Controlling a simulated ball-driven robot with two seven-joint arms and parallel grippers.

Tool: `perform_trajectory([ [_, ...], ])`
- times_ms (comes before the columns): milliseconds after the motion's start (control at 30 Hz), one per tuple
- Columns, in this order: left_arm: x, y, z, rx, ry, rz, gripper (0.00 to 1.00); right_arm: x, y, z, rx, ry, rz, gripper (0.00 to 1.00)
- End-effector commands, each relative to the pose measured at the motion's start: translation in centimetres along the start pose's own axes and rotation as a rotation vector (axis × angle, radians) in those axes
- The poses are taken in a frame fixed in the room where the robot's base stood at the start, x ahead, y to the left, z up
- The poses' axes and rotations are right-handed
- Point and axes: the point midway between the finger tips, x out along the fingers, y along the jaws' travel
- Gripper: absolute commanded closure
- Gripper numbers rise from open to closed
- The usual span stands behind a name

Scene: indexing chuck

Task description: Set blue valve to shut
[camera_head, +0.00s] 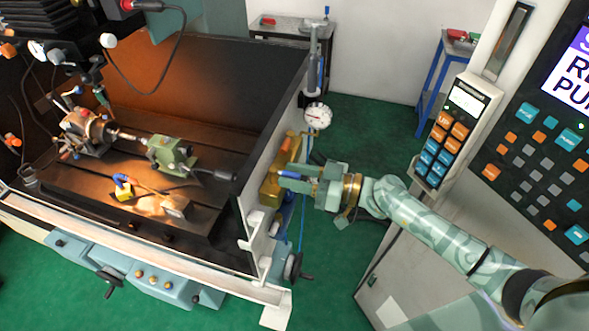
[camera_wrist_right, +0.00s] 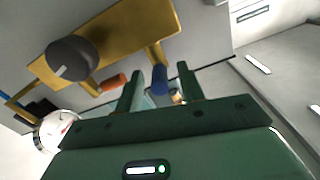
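The blue valve handle (camera_head: 289,175) is on the yellow fitting (camera_head: 270,190) at the right end of the machine enclosure. My right gripper (camera_head: 287,180) reaches it from the right. In the right wrist view the blue handle (camera_wrist_right: 160,78) lies between the two dark green fingers of the right gripper (camera_wrist_right: 162,86). A gap shows on each side, so the fingers are open around it and do not visibly touch it. The handle's pivot is not clear. My left gripper is not in view.
In the wrist view an orange handle (camera_wrist_right: 111,83) and a dark round knob (camera_wrist_right: 72,58) sit left of the blue handle. A white dial gauge (camera_head: 318,116) stands above the fitting. A control panel (camera_head: 458,130) rises on the right. Green floor is free between.

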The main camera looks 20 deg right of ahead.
Motion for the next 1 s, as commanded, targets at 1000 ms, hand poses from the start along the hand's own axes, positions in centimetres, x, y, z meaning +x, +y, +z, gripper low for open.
perform_trajectory([
  [1000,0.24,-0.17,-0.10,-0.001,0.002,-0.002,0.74,0.42,-0.72,0.42,0.004,0.021,0.122,1.00],
])
